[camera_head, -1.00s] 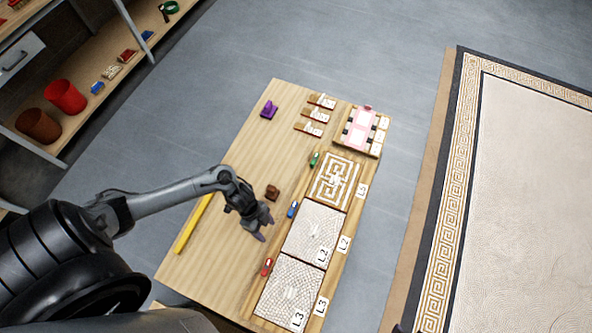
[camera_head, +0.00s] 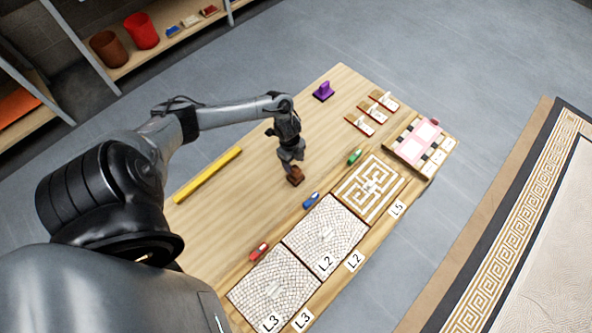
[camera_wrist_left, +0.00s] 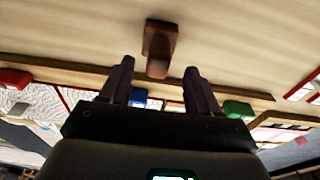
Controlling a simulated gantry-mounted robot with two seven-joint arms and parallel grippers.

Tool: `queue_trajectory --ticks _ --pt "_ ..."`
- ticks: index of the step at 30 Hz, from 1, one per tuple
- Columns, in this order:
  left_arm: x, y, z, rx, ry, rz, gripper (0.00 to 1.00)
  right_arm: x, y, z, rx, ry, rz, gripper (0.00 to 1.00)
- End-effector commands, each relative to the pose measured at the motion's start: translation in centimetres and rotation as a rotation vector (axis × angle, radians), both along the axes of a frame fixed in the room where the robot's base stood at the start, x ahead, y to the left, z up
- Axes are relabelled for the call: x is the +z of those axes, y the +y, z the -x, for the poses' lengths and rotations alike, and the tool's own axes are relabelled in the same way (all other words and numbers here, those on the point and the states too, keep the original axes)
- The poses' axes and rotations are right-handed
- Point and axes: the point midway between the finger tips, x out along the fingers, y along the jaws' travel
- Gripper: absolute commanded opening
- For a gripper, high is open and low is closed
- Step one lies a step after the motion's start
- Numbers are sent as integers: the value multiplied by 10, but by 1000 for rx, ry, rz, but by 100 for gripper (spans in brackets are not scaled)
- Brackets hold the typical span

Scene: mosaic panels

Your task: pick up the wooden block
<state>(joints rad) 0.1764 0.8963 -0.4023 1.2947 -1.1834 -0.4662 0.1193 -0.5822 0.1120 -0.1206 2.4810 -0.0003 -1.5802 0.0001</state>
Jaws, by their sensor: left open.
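The wooden block (camera_head: 295,176) is small and dark brown and sits on the light wood table (camera_head: 232,185), left of the mosaic panels. In the left wrist view the block (camera_wrist_left: 158,47) has a wider base and a narrower upper part. My left gripper (camera_head: 291,160) is right at the block in the head view and partly overlaps it. In the wrist view the gripper's two fingers (camera_wrist_left: 158,80) are apart, with the block beyond and between their tips. Nothing is held. My right gripper does not show.
Mosaic panels (camera_head: 324,232) lie along the table's right side, with blue (camera_head: 311,200), green (camera_head: 355,156) and red (camera_head: 259,251) small objects beside them. A yellow bar (camera_head: 208,175) lies near the left edge. A purple object (camera_head: 323,91) stands at the far end.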

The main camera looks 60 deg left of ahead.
Motion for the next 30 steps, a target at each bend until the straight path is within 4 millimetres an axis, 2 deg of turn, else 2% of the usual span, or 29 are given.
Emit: queue_trajectory --ticks 3,11,21,30 --pt "-13 -1 -1 2 -1 0 62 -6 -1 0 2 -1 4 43" --pt "-24 -5 -1 0 0 1 62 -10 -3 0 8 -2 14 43" --pt "-64 -14 -3 1 -1 0 62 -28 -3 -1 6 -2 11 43" --pt "-67 -15 -3 0 -1 -1 62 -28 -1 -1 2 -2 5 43"
